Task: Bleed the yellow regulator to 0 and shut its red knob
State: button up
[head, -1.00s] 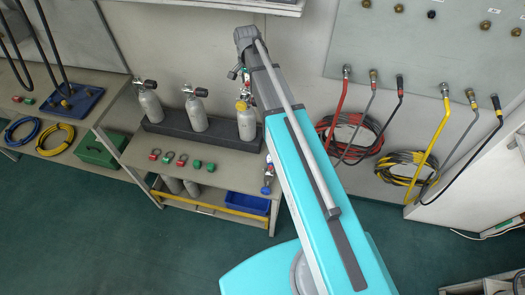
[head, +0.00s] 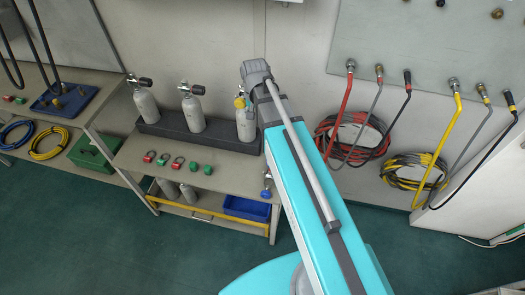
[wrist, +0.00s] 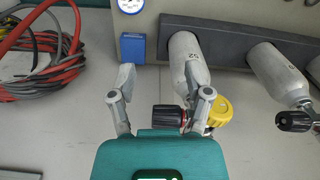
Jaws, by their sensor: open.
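The yellow regulator (wrist: 222,110) sits on the valve of a grey cylinder (wrist: 188,55) in the wrist view, partly hidden by my right finger. In the head view the yellow regulator (head: 239,102) shows small beside my arm's end. A dark knob with a reddish rim (wrist: 167,117) is on the left of that valve, between my fingers in the picture. I cannot tell whether it is the red knob. My gripper (wrist: 160,84) is open and empty, its fingers apart; contact with the valve cannot be told. In the head view my arm hides it.
A round gauge (wrist: 130,5) and a blue block (wrist: 132,47) are left of the cylinder. Other cylinders (head: 193,112) stand in a dark rack (head: 168,130). Red and green pieces (head: 178,163) lie on the bench.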

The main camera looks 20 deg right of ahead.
jog(key=s+f+n+b, duration=0.4)
jog(key=s+f+b, duration=0.1)
jog(key=s, duration=0.4)
jog(key=shift+s+a+f+b, duration=0.2)
jog(key=shift+s+f+b, duration=0.15)
jog(key=shift+f, duration=0.35)
jog(key=shift+c, duration=0.5)
